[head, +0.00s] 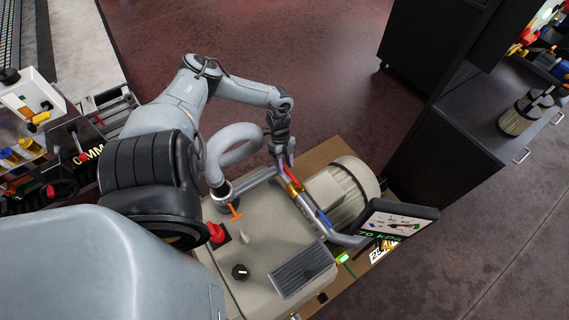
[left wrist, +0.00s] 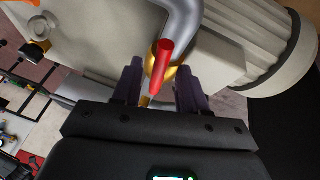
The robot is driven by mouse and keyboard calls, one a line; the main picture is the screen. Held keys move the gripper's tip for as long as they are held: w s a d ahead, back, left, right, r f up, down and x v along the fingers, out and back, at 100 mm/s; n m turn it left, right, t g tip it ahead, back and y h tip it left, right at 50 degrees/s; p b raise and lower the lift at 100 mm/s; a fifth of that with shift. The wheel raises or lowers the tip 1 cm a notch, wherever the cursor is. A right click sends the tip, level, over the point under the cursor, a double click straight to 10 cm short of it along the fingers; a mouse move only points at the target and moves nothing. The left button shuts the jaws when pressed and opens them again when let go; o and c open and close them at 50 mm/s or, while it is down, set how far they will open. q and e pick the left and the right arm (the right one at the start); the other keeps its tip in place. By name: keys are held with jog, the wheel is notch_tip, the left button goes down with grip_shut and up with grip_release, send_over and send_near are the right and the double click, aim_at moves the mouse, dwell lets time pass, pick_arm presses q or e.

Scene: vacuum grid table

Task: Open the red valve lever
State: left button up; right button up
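The red valve lever (left wrist: 161,66) stands on a brass valve body (left wrist: 172,74) on a grey pipe. In the left wrist view it lies between my two fingers, with a visible gap on each side. In the head view the red lever (head: 296,172) is small, right beside the fingertips. My left gripper (head: 284,160) comes down over the pipe and is open; its dark fingers also show in the left wrist view (left wrist: 161,82). I cannot tell how deep the lever sits between them. My right gripper is not in view.
The pump housing (head: 262,250) carries an orange T-handle (head: 235,212), a red switch (head: 216,233) and a black knob (head: 240,271). A ribbed motor (head: 340,195) and display (head: 395,222) stand to the right.

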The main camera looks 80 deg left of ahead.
pick_arm(q)
jog(key=p+v, duration=0.2)
jog(key=v, duration=0.8)
jog(key=shift+a+r, duration=0.2)
jog(key=shift+r, duration=0.15)
dwell(0.3)
